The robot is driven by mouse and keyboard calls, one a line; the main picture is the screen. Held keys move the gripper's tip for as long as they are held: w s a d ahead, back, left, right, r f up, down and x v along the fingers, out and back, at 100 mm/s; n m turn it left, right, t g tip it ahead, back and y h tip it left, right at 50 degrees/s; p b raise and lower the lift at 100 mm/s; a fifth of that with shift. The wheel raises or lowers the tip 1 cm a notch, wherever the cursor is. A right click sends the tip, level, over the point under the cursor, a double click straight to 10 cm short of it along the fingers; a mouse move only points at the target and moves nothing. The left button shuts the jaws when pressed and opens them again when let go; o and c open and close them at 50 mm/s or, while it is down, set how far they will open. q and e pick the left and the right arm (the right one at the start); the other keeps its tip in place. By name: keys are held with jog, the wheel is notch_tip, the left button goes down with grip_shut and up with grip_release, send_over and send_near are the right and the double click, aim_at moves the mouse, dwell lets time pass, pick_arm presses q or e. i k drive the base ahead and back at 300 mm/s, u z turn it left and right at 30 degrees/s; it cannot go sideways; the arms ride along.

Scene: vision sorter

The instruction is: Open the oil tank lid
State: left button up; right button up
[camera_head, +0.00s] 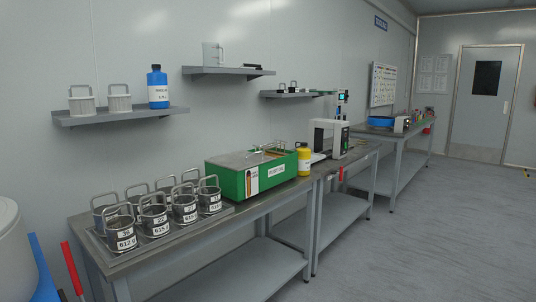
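A green tank (268,181) stands on the metal workbench in the middle of the view, with a white label on its front. A flat grey lid (240,159) lies over the left part of its top. At the right part of the top are thin metal handles or a rack and something brownish; the detail is too small to tell. Neither of my grippers is in view.
Several numbered metal cups (122,230) with loop handles stand in a tray left of the tank. A yellow bottle (304,160) stands close to its right, then a white instrument (330,138). Shelves (118,116) hang above. The floor (430,230) at right is clear.

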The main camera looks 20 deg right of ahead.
aim_at(237, 161)
jog(key=u, duration=0.3)
jog(key=k, duration=0.25)
jog(key=z, duration=1.4)
jog(key=i, duration=1.75)
jog(key=u, duration=0.6)
